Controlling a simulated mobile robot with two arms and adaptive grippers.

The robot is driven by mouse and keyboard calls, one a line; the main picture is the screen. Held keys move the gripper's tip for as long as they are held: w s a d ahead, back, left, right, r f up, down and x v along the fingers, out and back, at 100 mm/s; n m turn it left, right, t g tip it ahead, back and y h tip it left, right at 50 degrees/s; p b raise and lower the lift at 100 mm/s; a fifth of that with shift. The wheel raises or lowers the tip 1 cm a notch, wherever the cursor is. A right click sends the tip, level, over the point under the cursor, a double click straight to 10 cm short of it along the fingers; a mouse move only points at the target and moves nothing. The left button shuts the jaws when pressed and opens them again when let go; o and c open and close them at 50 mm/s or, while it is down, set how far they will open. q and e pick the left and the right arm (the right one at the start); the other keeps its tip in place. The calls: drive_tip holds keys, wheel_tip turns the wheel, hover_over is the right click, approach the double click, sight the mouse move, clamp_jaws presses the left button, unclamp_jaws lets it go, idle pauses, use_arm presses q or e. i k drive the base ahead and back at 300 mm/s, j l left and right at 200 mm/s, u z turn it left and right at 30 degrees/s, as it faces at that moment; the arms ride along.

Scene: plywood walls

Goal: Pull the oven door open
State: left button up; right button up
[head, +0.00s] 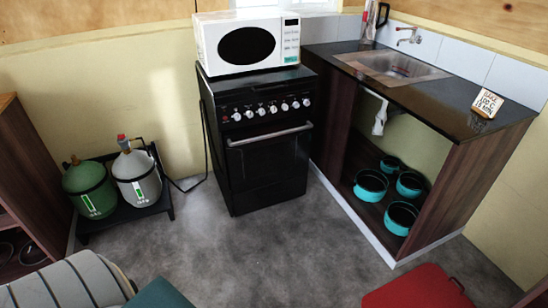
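The black oven (264,120) stands against the back wall, left of the sink counter. Its oven door (268,165) is dark and looks shut, flush with the front. A silver bar handle (270,135) runs across the top of the door. A row of several knobs sits above the handle. Neither of my grippers shows in the head view.
A white microwave (248,42) sits on the oven. To the right is a sink counter (450,105) with teal pots (371,185) below. Gas cylinders (137,177) stand left. A red item (420,290) and a striped cushion (65,283) are in front. Grey floor (270,250) before the oven is clear.

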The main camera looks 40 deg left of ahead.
sight(263, 155)
drive_tip(key=i+j+u, duration=0.1)
drive_tip(key=i+j, duration=0.15)
drive_tip(key=i, duration=0.15)
drive_tip(key=i+j+u, duration=0.1)
drive_tip(key=i+j, duration=0.15)
drive_tip(key=i, duration=0.2)
